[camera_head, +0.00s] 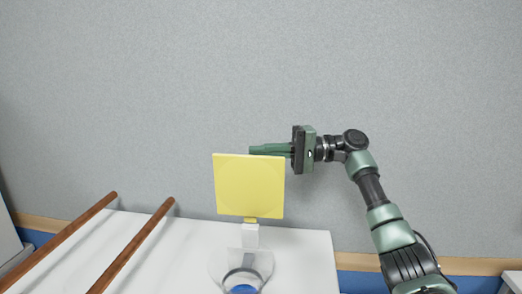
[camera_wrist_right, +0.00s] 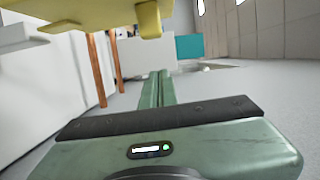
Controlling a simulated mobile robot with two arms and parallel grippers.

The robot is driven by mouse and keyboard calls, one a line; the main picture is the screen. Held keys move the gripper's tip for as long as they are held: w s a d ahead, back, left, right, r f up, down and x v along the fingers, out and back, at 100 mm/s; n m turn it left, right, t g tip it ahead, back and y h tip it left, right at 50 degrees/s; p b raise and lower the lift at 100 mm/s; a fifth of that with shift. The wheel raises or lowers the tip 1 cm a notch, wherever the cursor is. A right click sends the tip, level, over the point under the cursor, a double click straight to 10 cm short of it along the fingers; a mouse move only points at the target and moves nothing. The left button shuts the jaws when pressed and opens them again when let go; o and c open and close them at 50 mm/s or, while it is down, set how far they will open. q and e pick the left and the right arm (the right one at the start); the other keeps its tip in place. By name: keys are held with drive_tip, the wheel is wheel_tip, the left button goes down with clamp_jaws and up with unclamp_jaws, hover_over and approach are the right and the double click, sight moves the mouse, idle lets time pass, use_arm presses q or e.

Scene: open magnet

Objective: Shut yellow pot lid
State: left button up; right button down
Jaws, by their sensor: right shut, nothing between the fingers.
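The yellow lid (camera_head: 248,186) stands upright in the head view, a square plate with a faint round disc on its face. Its lower edge meets a small white block (camera_head: 251,236) above a clear round pot (camera_head: 243,272) with blue inside. My right gripper (camera_head: 252,150) is shut and empty, its fingers level with the lid's top edge and partly behind it. In the right wrist view the shut fingers (camera_wrist_right: 156,88) point forward, and part of the yellow lid (camera_wrist_right: 90,14) shows above them. Whether they touch the lid is unclear. My left gripper is not in view.
The white table (camera_head: 300,262) carries the pot. Two brown wooden rods (camera_head: 130,246) slant across its left side. A grey wall (camera_head: 400,80) stands behind. The table's right part is clear. A teal box (camera_wrist_right: 189,47) shows far off in the right wrist view.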

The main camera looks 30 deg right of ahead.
sight(250, 183)
drive_tip(key=s, duration=0.1)
drive_tip(key=s+a, duration=0.1)
drive_tip(key=s+p, duration=0.1)
drive_tip(key=shift+a, duration=0.3)
drive_tip(key=shift+s, duration=0.15)
